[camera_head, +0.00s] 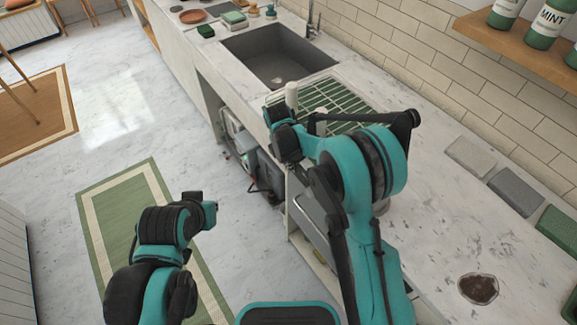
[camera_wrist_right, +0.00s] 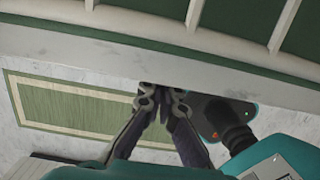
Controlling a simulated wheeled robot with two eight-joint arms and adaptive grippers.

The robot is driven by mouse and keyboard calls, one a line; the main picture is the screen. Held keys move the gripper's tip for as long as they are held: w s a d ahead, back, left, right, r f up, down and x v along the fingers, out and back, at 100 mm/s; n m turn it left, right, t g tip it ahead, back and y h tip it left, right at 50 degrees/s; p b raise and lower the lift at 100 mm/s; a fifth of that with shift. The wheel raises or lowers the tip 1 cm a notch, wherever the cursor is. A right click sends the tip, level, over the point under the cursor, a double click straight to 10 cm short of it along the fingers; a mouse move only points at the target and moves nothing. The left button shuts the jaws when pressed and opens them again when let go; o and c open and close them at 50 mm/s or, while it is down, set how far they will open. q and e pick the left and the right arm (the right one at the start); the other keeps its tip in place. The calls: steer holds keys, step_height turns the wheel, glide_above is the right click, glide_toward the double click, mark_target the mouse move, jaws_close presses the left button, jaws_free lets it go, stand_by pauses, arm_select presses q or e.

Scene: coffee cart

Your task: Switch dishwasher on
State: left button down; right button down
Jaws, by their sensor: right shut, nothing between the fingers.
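The dishwasher seems to be the grey-fronted unit (camera_head: 318,228) under the counter, left of my right arm. My arm covers part of it, and I cannot make out its switch or whether it is on. My right gripper (camera_head: 279,113) is at the front edge of the counter, by the green draining rack (camera_head: 345,105). In the right wrist view, its dark fingers (camera_wrist_right: 161,93) are together and empty, with tips close to the pale counter edge (camera_wrist_right: 150,65). I cannot tell whether they touch it. My left arm is low over the floor; its gripper (camera_head: 208,213) is partly seen, its fingers unclear.
Several items (camera_head: 240,145) stand in the open space under the counter. A green rug (camera_head: 135,215) lies on the clear floor at left.

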steer(key=shift+r, duration=0.2)
steer(key=s+a+r+p, duration=0.2)
steer(key=s+a+r, duration=0.2)
steer(key=a+r, duration=0.2)
step_height(320, 180, up, 3)
steer(key=shift+a+f+p, duration=0.1)
steer(key=shift+a+p, duration=0.05)
steer(key=shift+p, duration=0.15)
steer(key=shift+s, duration=0.1)
stand_by(0.5)
